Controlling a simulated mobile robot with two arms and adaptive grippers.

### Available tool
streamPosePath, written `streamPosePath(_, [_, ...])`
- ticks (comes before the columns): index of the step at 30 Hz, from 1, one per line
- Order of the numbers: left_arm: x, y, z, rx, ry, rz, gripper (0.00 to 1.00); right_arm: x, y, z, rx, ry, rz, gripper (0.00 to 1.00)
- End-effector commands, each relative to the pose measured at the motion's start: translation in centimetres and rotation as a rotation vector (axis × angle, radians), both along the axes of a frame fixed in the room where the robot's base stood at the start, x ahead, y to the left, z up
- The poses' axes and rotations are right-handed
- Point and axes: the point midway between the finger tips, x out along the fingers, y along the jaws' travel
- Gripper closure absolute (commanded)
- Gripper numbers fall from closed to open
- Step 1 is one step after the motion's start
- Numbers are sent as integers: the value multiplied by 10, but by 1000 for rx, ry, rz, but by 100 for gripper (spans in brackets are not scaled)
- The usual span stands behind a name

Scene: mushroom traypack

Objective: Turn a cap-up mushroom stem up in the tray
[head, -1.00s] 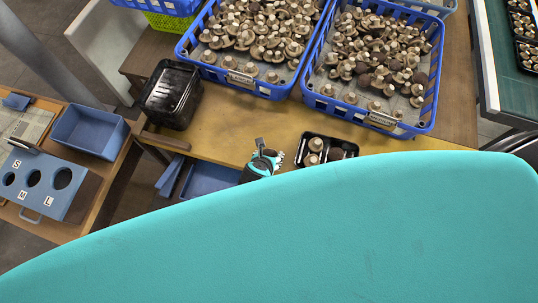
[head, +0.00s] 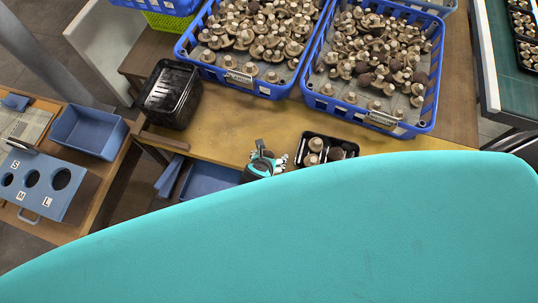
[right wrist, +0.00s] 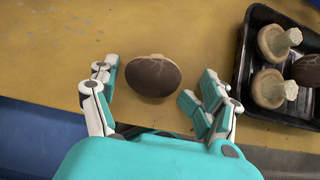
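In the right wrist view a mushroom with a dark brown cap (right wrist: 152,77) is on the yellow table, outside the tray, cap toward the camera; a bit of pale stem shows at its far edge. My right gripper (right wrist: 158,82) is open, with one finger on each side of this mushroom and a gap at the left finger. In the head view my right gripper (head: 264,158) is just left of the black tray (head: 303,148). The tray (right wrist: 241,62) holds stem-up mushrooms (right wrist: 272,88) and a dark cap-up one (right wrist: 308,70). My left gripper is not in view.
Two blue crates (head: 288,92) (head: 420,129) full of mushrooms stand behind the tray. Stacked black trays (head: 170,95) stand at the left. A blue bin (head: 90,132) and sizing board (head: 40,185) are further left. My teal body hides the front.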

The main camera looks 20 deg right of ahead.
Motion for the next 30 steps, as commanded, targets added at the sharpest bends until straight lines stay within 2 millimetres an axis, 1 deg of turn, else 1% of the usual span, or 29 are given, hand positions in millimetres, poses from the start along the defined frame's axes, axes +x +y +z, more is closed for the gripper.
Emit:
streamPosePath(1, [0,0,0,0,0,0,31,-5,2,-4,3,13,1,21])
streamPosePath(3, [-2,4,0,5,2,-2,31,-6,2,-4,3,13,1,21])
streamPosePath(7, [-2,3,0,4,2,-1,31,-9,5,4,4,10,2,21])
streamPosePath(11, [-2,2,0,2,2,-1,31,-19,12,23,4,6,1,21])
streamPosePath(18, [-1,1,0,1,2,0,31,-44,29,65,4,1,0,21])
streamPosePath(21, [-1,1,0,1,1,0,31,-52,35,79,2,2,1,21])
streamPosePath(25, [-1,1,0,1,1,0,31,-59,39,90,2,0,0,21])
streamPosePath(30, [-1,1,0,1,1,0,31,-62,41,96,0,0,0,21])
